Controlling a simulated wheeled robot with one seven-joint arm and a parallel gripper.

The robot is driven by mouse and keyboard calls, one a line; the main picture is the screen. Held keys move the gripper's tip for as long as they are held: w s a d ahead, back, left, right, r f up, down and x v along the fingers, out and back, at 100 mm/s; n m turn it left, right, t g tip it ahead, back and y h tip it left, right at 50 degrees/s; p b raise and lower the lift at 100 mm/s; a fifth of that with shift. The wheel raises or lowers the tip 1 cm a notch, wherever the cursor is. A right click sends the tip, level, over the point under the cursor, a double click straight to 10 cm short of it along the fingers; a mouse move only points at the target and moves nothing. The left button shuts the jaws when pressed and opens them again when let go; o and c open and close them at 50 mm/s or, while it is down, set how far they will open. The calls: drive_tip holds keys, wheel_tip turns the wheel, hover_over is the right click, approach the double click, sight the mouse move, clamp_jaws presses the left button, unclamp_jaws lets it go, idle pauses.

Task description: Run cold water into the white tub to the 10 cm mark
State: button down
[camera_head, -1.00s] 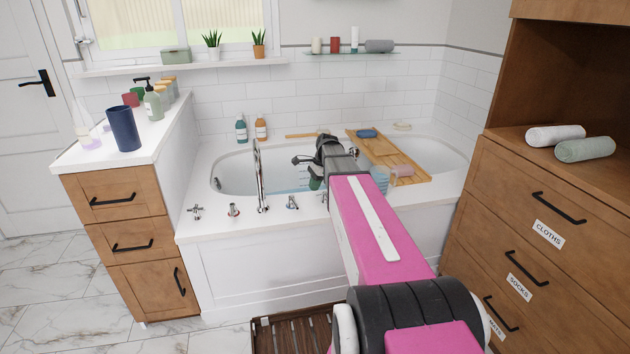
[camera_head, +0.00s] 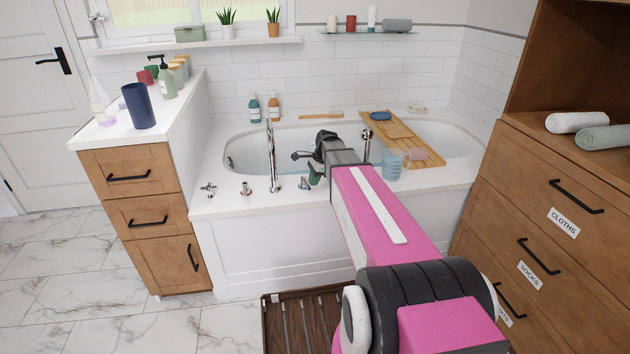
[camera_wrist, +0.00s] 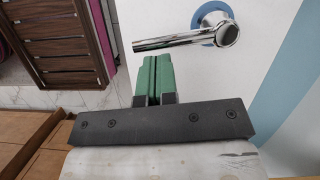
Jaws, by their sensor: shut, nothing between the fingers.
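The white tub (camera_head: 238,147) is set in a tiled surround. A tall chrome spout (camera_head: 271,155) stands at its front edge. A chrome tap with a blue base ring (camera_head: 305,184) is right of the spout; one with a red ring (camera_head: 246,189) is left of it. In the wrist view the blue-ringed tap's lever (camera_wrist: 170,42) points left. My gripper (camera_head: 315,177) is beside this tap, its green fingers (camera_wrist: 155,78) shut and empty. They look apart from the lever in the wrist view. Water level and depth marks cannot be made out.
A wooden bath tray (camera_head: 398,133) spans the tub, with a clear bluish cup (camera_head: 390,163) near its front end. A cross-handled tap (camera_head: 208,190) is at the far left. A brown slatted mat (camera_head: 305,320) lies on the floor. Drawers (camera_head: 535,210) stand close on the right.

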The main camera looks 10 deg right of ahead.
drive_tip(key=shift+s+a+f, duration=0.1)
drive_tip(key=shift+s+a, duration=0.15)
drive_tip(key=shift+a, duration=0.6)
drive_tip(key=d, duration=0.2)
drive_tip(key=d+r, duration=0.1)
drive_tip(key=d, duration=0.1)
drive_tip(key=v, duration=1)
drive_tip(key=shift+s+f, duration=0.1)
